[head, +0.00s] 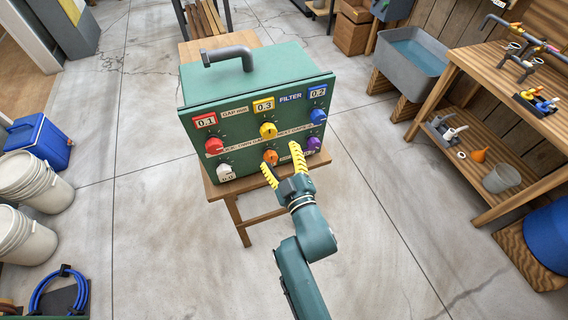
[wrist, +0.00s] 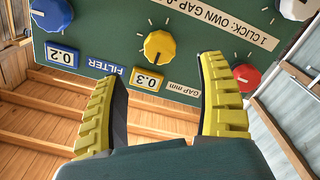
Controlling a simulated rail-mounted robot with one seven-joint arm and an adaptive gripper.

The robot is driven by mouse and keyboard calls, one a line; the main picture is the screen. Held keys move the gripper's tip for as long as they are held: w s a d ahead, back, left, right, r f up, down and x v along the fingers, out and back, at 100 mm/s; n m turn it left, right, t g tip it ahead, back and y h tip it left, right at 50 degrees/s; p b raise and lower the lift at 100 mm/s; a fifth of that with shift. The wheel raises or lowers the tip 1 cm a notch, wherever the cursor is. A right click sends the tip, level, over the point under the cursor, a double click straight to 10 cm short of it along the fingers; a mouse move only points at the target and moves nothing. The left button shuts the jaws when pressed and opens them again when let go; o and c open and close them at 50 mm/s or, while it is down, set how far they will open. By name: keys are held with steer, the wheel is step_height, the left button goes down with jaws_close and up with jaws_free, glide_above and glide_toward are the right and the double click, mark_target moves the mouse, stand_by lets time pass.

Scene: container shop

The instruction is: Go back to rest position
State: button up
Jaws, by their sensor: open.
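My gripper (head: 283,166) is open and empty in front of the green filter box (head: 225,97), near its lower row of knobs. Its two yellow fingers stand apart on either side of the orange knob (head: 270,157) in the head view. The box front carries a red knob (head: 214,146), a yellow knob (head: 268,130), a blue knob (head: 317,116), a white knob (head: 225,172) and a purple knob (head: 314,144). In the wrist view the panel appears upside down, with the yellow knob (wrist: 159,46) above the gap between the fingers (wrist: 165,105). Contact with the panel cannot be told.
The box stands on a wooden table (head: 232,205). White buckets (head: 35,180) and a blue cooler (head: 38,141) stand at the left. A grey sink (head: 410,62) and a wooden workbench (head: 500,85) are at the right. The concrete floor between is mostly clear.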

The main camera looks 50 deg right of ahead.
steer(key=v, duration=0.3)
stand_by(0.5)
steer(key=w+a+r+n+t+y, duration=0.1)
steer(key=w+a+r+t+y, duration=0.2)
steer(key=a+r, duration=0.6)
steer(key=w+a+r+n+t, duration=0.1)
steer(key=w+a+r+t, duration=0.25)
steer(key=r, duration=0.95)
steer(key=s+a+r+m+y, duration=0.3)
steer(key=s+a+r+y, duration=0.2)
steer(key=s+a+r, duration=0.6)
step_height(320, 180, up, 31)
steer(key=w+d+p, duration=0.1)
steer(key=w+p, duration=0.1)
steer(key=p, duration=2.8)
steer(key=shift+w+d+m+p, duration=0.15)
steer(key=shift+w+m+p, duration=0.15)
steer(key=shift+m, duration=0.1)
